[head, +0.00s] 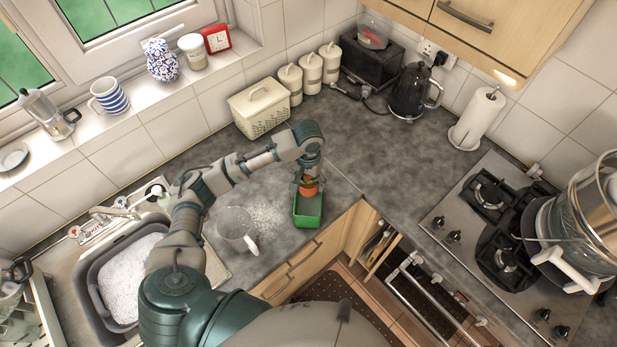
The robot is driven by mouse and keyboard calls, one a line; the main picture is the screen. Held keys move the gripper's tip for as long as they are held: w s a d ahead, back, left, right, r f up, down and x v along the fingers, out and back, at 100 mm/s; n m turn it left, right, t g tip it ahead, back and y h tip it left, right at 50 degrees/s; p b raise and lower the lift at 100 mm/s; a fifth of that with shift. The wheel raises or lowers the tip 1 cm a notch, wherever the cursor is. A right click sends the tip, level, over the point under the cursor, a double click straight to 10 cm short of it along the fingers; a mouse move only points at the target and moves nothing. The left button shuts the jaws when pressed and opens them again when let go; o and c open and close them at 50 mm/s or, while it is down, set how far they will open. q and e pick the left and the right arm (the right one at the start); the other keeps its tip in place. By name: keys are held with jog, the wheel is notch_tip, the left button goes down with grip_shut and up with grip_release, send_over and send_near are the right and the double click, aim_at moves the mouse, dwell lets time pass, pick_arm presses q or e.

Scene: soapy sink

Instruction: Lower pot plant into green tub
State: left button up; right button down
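The green tub (308,221) stands on the grey worktop close to its front edge, near the corner by the open drawer. The pot plant, a small orange-red pot (309,188) with a bit of green, is at the back end of the tub, over or partly inside its opening. I cannot tell if it touches the tub's floor. My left gripper (309,178) points down from above and appears shut on the pot plant; its fingers are small and partly hide the plant. My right gripper is not in view.
A clear jug (237,226) stands left of the tub. The sink with a grey foamy basin (88,270) is further left. A cream basket (260,108) and canisters stand behind, a black kettle (409,92) at the back right. Worktop right of the tub is clear up to the hob (440,216).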

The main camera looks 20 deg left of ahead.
aim_at(309, 179)
pick_arm(q)
notch_tip(309, 179, down, 8)
jog(key=b, duration=0.1)
jog(key=shift+s+r, duration=0.15)
jog(key=shift+s, duration=0.2)
dwell(0.8)
jog(key=shift+d, duration=0.1)
jog(key=o, duration=1.4)
jog(key=shift+c, duration=0.2)
jog(key=shift+o, duration=0.9)
jog(key=shift+w, duration=0.1)
jog(key=r, duration=1.1)
jog(key=shift+w+r, duration=0.25)
jog(key=shift+r, duration=0.15)
